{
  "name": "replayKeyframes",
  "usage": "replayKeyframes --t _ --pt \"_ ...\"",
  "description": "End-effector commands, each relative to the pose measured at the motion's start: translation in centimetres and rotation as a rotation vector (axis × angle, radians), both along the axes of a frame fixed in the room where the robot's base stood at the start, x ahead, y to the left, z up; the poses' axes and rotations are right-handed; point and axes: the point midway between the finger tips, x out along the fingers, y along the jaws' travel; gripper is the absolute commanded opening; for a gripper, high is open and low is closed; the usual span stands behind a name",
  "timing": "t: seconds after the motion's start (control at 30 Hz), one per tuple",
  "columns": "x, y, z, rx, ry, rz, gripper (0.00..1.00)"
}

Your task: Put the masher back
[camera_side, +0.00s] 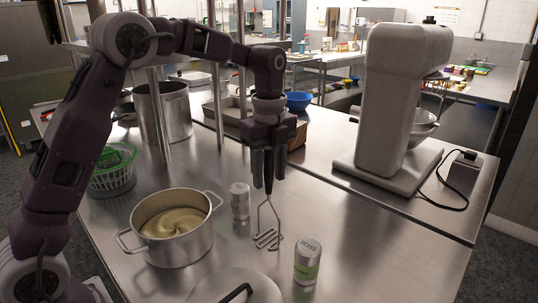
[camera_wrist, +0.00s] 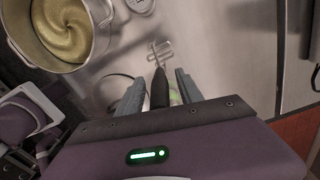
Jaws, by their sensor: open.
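The masher (camera_side: 263,212) is upright, with a dark handle and a zigzag wire head close to the steel table; I cannot tell if the head touches it. My gripper (camera_side: 268,178) points down around the handle, with its fingers open on either side. In the wrist view, the masher's black handle (camera_wrist: 159,92) lies between the two fingers (camera_wrist: 160,82), with visible gaps, and its wire head (camera_wrist: 162,50) shows beyond. A two-handled pot (camera_side: 190,249) with pale mash stands to the left; it also shows in the wrist view (camera_wrist: 98,12).
A shaker (camera_side: 240,202) stands between pot and masher, and a herbs tin (camera_side: 308,262) to the masher's right. A lid (camera_side: 215,290) lies in front.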

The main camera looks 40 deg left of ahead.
Motion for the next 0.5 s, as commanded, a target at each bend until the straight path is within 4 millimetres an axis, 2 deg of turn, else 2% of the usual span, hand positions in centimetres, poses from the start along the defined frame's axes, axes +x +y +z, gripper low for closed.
replayKeyframes --t 0.3,0.5 --pt "0.1 0.0 7.6 0.0 -0.005 0.0 0.43" --pt "0.1 0.0 10.3 -0.001 -0.003 0.0 0.43"
